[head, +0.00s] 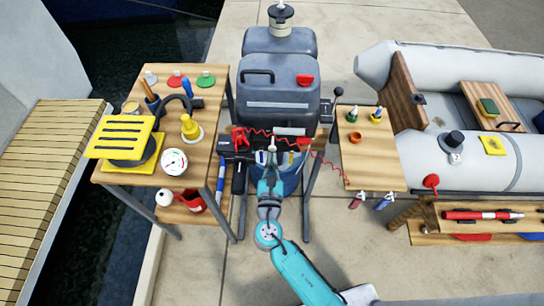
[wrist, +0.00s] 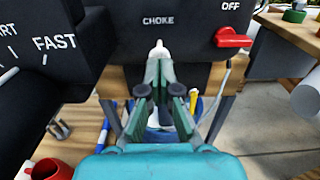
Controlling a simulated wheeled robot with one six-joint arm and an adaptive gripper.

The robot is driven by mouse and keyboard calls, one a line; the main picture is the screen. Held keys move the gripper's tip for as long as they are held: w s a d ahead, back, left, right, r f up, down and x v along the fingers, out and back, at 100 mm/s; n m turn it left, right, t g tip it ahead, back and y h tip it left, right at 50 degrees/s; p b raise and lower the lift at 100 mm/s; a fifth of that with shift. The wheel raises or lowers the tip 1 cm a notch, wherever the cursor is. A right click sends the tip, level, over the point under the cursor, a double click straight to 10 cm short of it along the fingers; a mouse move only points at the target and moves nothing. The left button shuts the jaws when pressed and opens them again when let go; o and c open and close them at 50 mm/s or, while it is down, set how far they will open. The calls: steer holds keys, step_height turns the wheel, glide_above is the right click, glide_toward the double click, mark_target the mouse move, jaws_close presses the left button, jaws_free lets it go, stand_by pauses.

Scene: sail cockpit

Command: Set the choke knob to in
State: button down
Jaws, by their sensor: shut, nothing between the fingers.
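The choke knob (wrist: 159,45) is a small pale tip under the white CHOKE label (wrist: 158,20) on the black panel in the wrist view. How far it stands out from the panel is hard to tell, as my fingers hide its lower part. My gripper (wrist: 160,70) is shut and empty, its fingertips just below and in front of the knob. I cannot tell if they touch it. In the head view my gripper (head: 270,162) points at the front of the outboard motor (head: 280,85), where the knob is too small to make out clearly.
A red lever (wrist: 234,38) under OFF sits right of the knob. A black part marked FAST (wrist: 54,43) is at left. A wooden table (head: 150,80) with tools and a gauge stands left, a smaller table (head: 370,165) right. A grey inflatable boat (head: 380,65) lies further right.

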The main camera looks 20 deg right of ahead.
steer(key=shift+w+d, duration=0.2)
steer(key=shift+w, duration=0.4)
steer(key=shift+w, duration=0.1)
